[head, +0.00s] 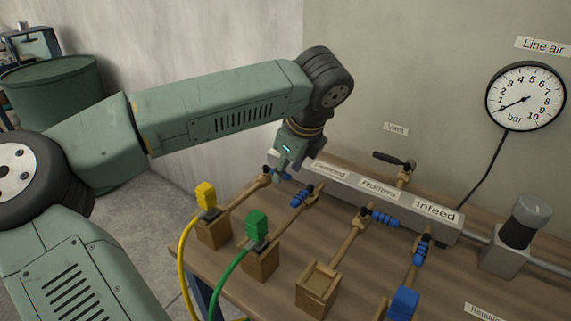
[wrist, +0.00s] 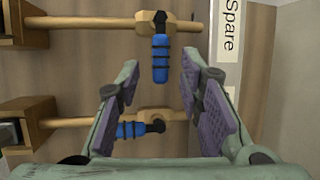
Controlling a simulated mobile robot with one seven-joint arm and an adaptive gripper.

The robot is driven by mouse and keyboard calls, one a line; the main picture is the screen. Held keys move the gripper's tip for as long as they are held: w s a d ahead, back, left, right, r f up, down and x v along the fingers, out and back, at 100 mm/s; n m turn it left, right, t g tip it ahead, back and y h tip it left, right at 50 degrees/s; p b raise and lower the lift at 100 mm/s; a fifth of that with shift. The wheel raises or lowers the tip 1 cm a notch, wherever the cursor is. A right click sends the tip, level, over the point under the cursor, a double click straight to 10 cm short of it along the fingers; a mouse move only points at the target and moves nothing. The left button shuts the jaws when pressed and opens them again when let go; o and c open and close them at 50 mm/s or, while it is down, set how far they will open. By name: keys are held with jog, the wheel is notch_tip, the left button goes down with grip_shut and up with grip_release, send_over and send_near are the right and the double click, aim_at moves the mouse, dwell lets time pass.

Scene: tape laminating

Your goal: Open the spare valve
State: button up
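The spare valve is the upper one in the wrist view, next to the "Spare" label (wrist: 231,28). Its ribbed blue handle (wrist: 160,60) stands crosswise to its tan pipe (wrist: 95,24). My gripper (wrist: 159,68) is open, with one purple-padded finger on each side of this handle and a gap on both sides. I cannot tell whether the fingertips are down at handle height. In the head view my gripper (head: 280,172) is over the leftmost valve and hides much of it and its handle.
The neighbouring valve's blue handle (wrist: 133,130) lies along its pipe, close below the fingers; it also shows in the head view (head: 302,195). Further right are a crosswise handle (head: 382,218) and a lengthwise one (head: 420,252). The grey manifold (head: 345,187) runs behind. Yellow (head: 205,195) and green (head: 257,226) plugs stand in front.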

jog(key=shift+w+a+f, duration=0.1)
jog(key=shift+w+f, duration=0.1)
jog(key=shift+f, duration=0.3)
grip_shut()
dwell(0.6)
